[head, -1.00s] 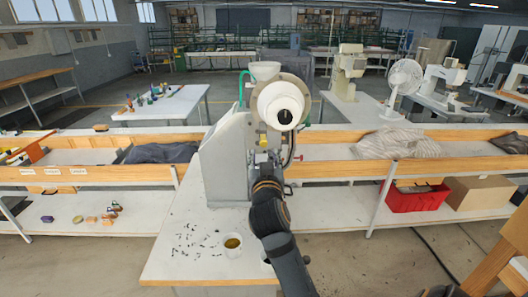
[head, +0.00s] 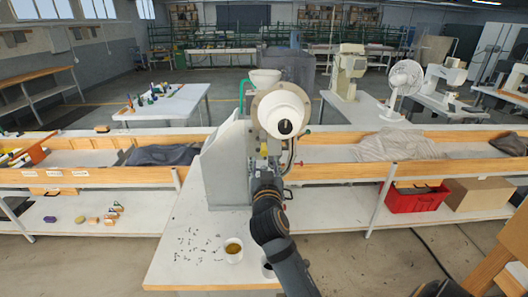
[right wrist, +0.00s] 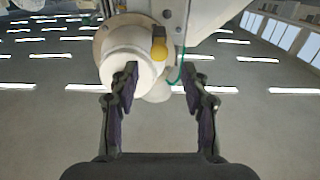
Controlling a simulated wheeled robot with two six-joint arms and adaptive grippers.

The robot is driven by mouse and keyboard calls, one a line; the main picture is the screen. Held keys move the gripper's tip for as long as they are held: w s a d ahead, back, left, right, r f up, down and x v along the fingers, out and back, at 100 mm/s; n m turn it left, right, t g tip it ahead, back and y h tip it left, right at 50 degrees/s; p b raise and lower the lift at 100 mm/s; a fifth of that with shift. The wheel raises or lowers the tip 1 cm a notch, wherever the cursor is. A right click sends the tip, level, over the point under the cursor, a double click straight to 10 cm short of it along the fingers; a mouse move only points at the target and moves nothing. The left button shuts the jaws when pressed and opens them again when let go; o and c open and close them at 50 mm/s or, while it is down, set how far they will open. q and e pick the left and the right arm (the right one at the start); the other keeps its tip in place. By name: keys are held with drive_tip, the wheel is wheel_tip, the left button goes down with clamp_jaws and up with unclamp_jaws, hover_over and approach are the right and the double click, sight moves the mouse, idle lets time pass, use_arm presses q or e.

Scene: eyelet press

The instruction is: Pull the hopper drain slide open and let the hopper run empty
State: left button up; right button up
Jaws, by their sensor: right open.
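The eyelet press (head: 228,165) stands upright on a white bench (head: 185,215). It has a white funnel-like top (head: 266,77) and a large white rounded part at its front. In the right wrist view, a yellow knob (right wrist: 159,49) hangs from a metal plate beside the white rounded part (right wrist: 125,60). I cannot tell for certain whether this knob is the drain slide. My right gripper (right wrist: 165,85) is open and empty, below the knob in that view, with the knob between its fingers' lines. In the head view my arm hides most of this gripper. My left gripper is not in view.
Small dark pieces (head: 197,243) lie scattered at left. A red-tipped lever (head: 288,194) sticks out at the press's right.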

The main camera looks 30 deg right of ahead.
sight(264, 153)
drive_tip(key=x, duration=0.7)
drive_tip(key=shift+d, duration=0.1)
clamp_jaws()
